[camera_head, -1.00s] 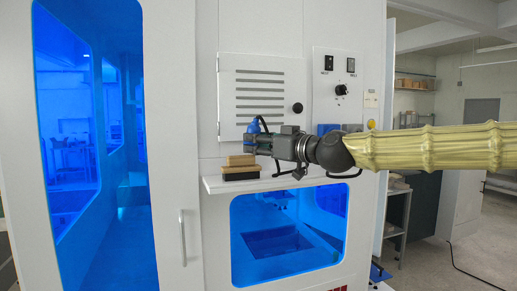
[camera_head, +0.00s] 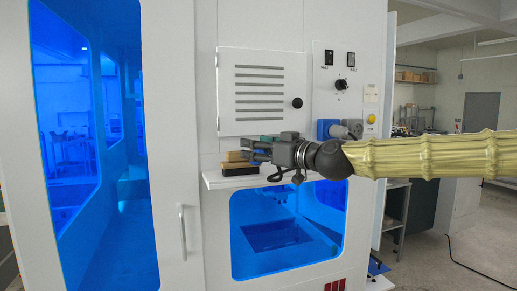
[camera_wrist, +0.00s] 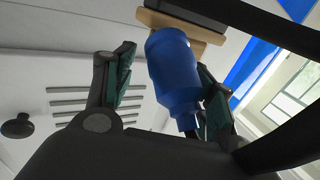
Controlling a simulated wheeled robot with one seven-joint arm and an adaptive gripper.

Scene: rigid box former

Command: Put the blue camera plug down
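The blue camera plug (camera_wrist: 174,68) shows in the wrist view, between the two green-padded fingers of my gripper (camera_wrist: 165,85). A gap shows between the plug and the left finger; the right finger is close behind the plug's edge, and I cannot tell whether they touch. My gripper is open. In the head view my gripper (camera_head: 252,151) is low over the left part of the white shelf (camera_head: 222,183). The plug is hidden there behind the fingers. Whether it rests on the shelf is not clear.
A wooden block with a dark base (camera_head: 238,168) stands on the shelf beside my fingers; the block also shows in the wrist view (camera_wrist: 200,35). A blue-and-grey device (camera_head: 328,128) sits on the panel to the right. A black knob (camera_head: 297,103) sticks out above.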

